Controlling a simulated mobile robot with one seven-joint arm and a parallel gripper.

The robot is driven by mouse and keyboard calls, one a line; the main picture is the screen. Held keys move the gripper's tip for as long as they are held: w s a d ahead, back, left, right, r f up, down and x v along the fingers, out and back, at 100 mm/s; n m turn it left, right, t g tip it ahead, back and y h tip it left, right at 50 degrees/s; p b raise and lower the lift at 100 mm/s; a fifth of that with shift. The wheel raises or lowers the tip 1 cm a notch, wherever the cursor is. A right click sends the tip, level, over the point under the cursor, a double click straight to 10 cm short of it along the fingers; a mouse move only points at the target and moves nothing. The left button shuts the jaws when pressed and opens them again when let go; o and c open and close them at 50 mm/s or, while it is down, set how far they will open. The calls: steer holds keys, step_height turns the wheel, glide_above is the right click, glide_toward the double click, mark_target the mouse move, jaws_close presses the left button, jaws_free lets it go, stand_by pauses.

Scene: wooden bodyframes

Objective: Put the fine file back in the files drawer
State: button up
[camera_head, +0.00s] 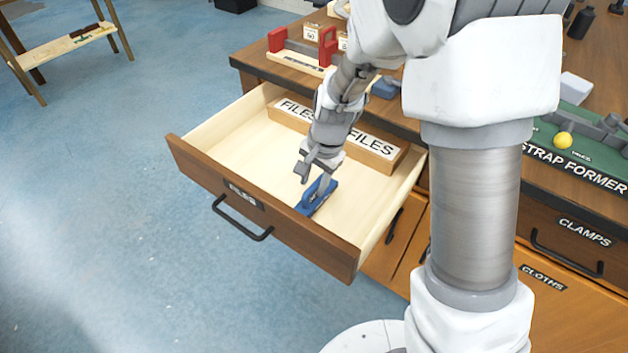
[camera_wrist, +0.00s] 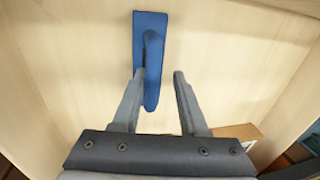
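The files drawer (camera_head: 222,190) stands open and has a FILES label on its front. A blue tool (camera_head: 312,203) with a flat base and raised handle, apparently the fine file, lies on the drawer floor near the front panel. It also shows in the wrist view (camera_wrist: 150,50). My gripper (camera_head: 314,180) is down inside the drawer above the blue tool. In the wrist view, my gripper's fingers (camera_wrist: 160,75) are apart, with the handle's near end between them, closer to the left finger. A gap shows between the handle and the right finger.
A wooden block marked FILES (camera_head: 375,150) sits at the drawer's back. The bench above holds a rack with red ends (camera_head: 300,50), another blue object (camera_head: 385,88) and a green STRAP FORMER board (camera_head: 580,150). The drawer floor left of my gripper is clear.

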steer(key=shift+s+f, duration=0.1)
steer(key=shift+s, duration=0.05)
step_height(320, 180, up, 11)
steer(key=s+d+p, duration=0.1)
steer(key=d+p, duration=0.1)
steer(key=p, duration=0.1)
steer(key=s+d+r+n+t+h, duration=0.1)
steer(key=s+d+r+n+t, duration=0.1)
steer(key=s+d+r, duration=0.3)
steer(key=s+d+r+n+t, duration=0.2)
steer(key=s+d+r+n, duration=0.3)
steer(key=s+r, duration=0.4)
steer(key=s, duration=0.4)
steer(key=shift+r+n+h, duration=0.25)
steer(key=shift+n+h, duration=0.05)
steer(key=shift+h, duration=0.1)
steer(key=shift+d, duration=0.1)
step_height(320, 180, up, 11)
steer(key=p, duration=1.1)
